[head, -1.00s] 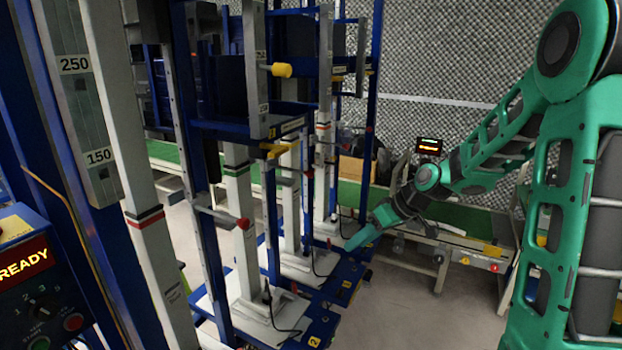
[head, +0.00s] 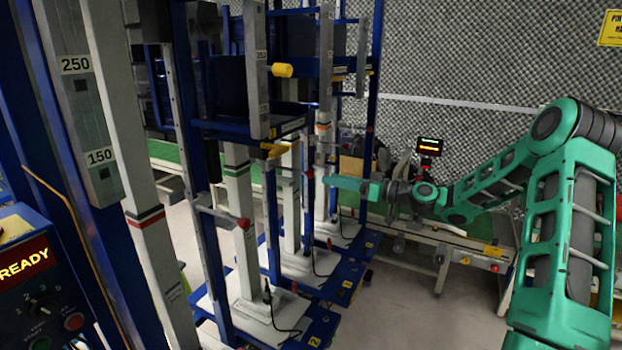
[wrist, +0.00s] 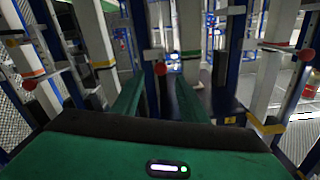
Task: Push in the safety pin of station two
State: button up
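A row of blue and white stations fills the head view. My gripper (head: 335,183) points left beside the farther stations. In the wrist view my gripper (wrist: 160,80) has its two green fingers apart with nothing between them. A red knob (wrist: 160,68) lies beyond the fingertips, roughly centred; other red knobs show at left (wrist: 29,84) and right (wrist: 306,54).
A control box reading READY (head: 22,268) stands at the near left. Blue and white posts stand close to my gripper. A conveyor (head: 440,245) runs behind my arm. The grey floor (head: 400,310) in front of the stations is clear.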

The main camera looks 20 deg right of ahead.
aim_at(314, 175)
jog(key=x, duration=0.8)
jog(key=shift+w+a, duration=0.1)
jog(key=shift+a, duration=0.05)
jog(key=shift+c, duration=0.4)
grip_shut()
jog(key=shift+w, duration=0.1)
